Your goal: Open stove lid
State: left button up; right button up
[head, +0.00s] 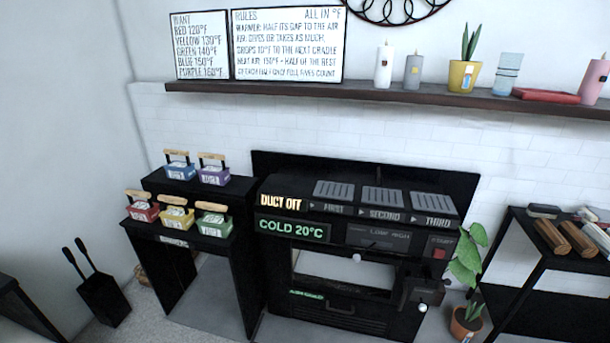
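The black stove (330,235) stands against the white tiled wall in the middle of the head view. Its sloped top has three grey slotted grates marked FIRST (333,190), SECOND (382,202) and THIRD (427,203). Lit panels read DUCT OFF (280,202) and COLD 20°C (291,231). Below them is a pale rectangular front panel or window (340,270) with a small round white knob (357,258) at its upper edge. A dark block (424,288) with another white knob juts out at the lower right. I cannot tell which part is the lid. Neither gripper is in view.
Stepped black stands left of the stove hold several coloured blocks with wooden handles (175,216). A potted plant (467,318) stands close on its right, beside a black table (517,255) with wooden pieces. A shelf (400,98) with candles and pots runs above.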

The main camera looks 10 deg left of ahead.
aim_at(341, 174)
jog(key=i+j+z, duration=0.25)
jog(key=j, duration=0.15)
jog(key=j+z, duration=0.45)
jog(key=j, duration=0.35)
